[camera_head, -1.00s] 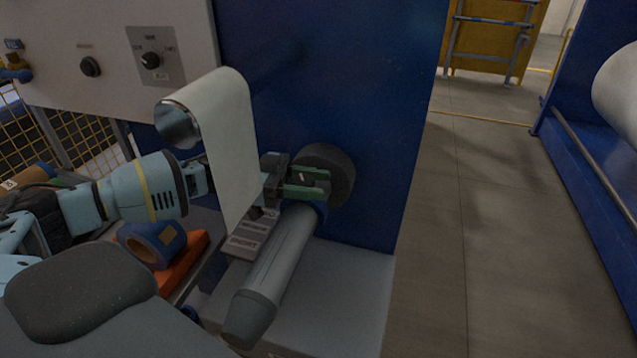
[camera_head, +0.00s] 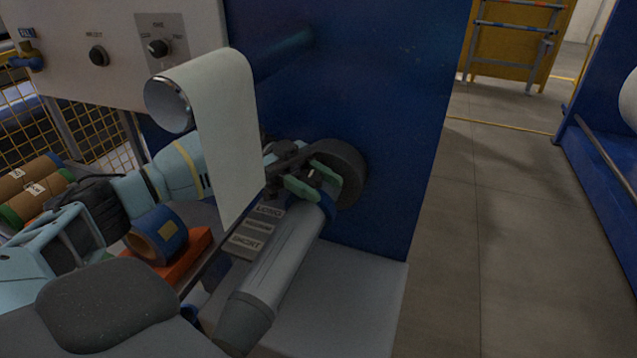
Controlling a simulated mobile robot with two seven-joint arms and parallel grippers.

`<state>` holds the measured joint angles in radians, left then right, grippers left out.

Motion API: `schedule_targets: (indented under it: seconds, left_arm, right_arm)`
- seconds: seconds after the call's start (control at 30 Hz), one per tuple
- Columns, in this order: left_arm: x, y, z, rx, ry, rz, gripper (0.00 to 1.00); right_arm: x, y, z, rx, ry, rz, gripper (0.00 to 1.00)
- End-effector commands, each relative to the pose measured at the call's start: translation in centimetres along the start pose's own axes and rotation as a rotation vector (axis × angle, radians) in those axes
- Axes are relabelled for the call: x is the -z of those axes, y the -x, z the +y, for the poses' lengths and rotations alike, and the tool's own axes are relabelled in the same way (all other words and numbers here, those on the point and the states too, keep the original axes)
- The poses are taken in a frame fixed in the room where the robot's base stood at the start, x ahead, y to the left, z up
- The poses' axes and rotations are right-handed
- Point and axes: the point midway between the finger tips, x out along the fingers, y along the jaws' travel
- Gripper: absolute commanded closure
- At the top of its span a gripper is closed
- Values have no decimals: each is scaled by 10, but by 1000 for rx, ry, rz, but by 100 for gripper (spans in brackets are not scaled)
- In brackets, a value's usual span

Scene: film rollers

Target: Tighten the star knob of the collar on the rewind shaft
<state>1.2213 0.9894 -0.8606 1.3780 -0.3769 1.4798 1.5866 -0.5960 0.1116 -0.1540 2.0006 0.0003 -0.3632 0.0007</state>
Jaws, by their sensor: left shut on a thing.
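The rewind shaft (camera_head: 285,255) is a grey cylinder that sticks out from the blue machine wall towards the lower left. A blue collar (camera_head: 327,208) shows at its inner end, in front of a dark round disc (camera_head: 347,170). My left gripper (camera_head: 312,184) reaches behind the hanging film to the top of the collar. Its green fingers are tilted down to the right and shut on a small dark part between them, apparently the star knob. The knob is mostly hidden by the fingers. My right gripper is not in view.
A white film strip (camera_head: 232,140) hangs from a roller (camera_head: 168,104) in front of my left wrist. A blue-wrapped core (camera_head: 157,236) lies on an orange block (camera_head: 186,262). Brown rolls (camera_head: 30,180) lie at the left. The floor (camera_head: 490,220) at right is clear.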

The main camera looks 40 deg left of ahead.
Motion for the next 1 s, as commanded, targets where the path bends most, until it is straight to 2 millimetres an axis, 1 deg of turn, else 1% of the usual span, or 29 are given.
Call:
schedule_targets:
  seconds: [0.3,0.33,0.47,0.5,0.8,0.87,1.0]
  left_arm:
    - [2,0,0,0,-1,3,82]
    - [2,0,0,0,-1,3,57]
    - [1,0,0,0,-1,2,40]
    - [1,0,0,0,-1,2,37]
    - [2,0,0,0,-1,1,37]
    - [6,0,0,0,-3,1,37]
    - [24,0,0,0,-5,1,37]
  right_arm:
    - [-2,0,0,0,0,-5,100]
    - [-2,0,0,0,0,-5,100]
    - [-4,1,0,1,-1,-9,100]
    - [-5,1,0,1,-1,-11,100]
    - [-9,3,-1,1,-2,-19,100]
    - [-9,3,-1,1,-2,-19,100]
    - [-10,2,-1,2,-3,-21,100]
